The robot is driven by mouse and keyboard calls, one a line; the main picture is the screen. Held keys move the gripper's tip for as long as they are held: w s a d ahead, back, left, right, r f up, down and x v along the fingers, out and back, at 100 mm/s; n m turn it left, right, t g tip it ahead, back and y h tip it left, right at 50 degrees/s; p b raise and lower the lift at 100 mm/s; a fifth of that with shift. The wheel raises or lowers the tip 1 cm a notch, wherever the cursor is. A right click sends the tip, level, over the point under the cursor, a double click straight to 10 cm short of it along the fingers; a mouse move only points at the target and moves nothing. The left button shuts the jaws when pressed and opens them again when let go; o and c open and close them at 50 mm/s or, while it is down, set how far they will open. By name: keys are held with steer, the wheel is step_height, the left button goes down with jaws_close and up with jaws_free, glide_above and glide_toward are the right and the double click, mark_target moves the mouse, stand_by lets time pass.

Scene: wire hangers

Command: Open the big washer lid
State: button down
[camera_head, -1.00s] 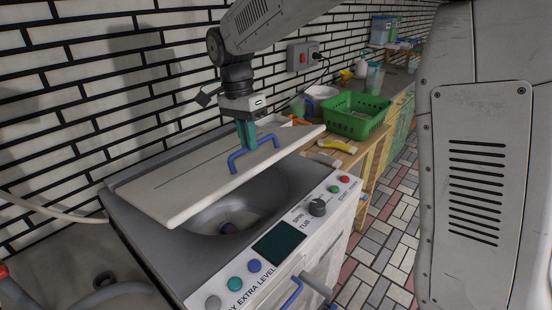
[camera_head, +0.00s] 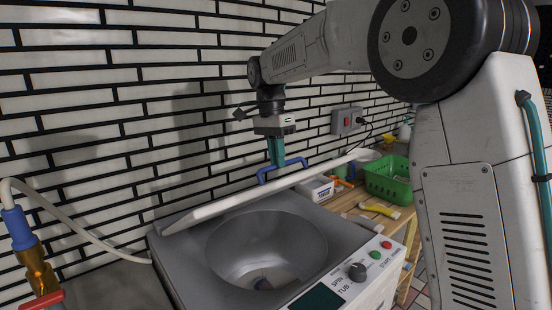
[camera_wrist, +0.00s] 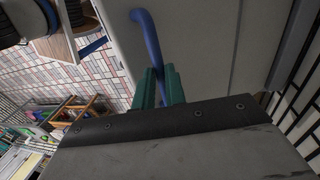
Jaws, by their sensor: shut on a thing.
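The big washer's white lid (camera_head: 225,203) is tilted up at a shallow angle above its tub. It hinges along the wall side, and its near edge is raised. The round grey tub (camera_head: 240,248) is open to view beneath it, with a small dark item at the bottom. My gripper (camera_head: 277,163) is shut on the blue lid handle (camera_head: 267,175) on top of the lid. In the wrist view the green fingers (camera_wrist: 158,88) stand on both sides of the blue handle (camera_wrist: 150,45).
The washer's control panel (camera_head: 350,275) with knob and buttons lies along the front. A green basket (camera_head: 388,180), a white box (camera_head: 318,190) and a yellow item (camera_head: 380,210) are on the wooden counter to the right. The brick wall (camera_head: 120,130) is close behind the lid. A hose with a tap is at left.

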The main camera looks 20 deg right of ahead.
steer(key=shift+w+a+f, duration=0.1)
steer(key=shift+a+f, duration=0.05)
steer(key=shift+f, duration=0.2)
steer(key=c, duration=1.5)
jaws_free()
steer(key=shift+w+a+f, duration=0.1)
steer(key=shift+w, duration=0.1)
steer(key=shift+o, duration=0.2)
steer(key=shift+r, duration=0.25)
step_height(320, 180, up, 7)
steer(key=w, duration=0.1)
steer(key=shift+w+a+r, duration=0.15)
steer(key=shift+a+r, duration=0.05)
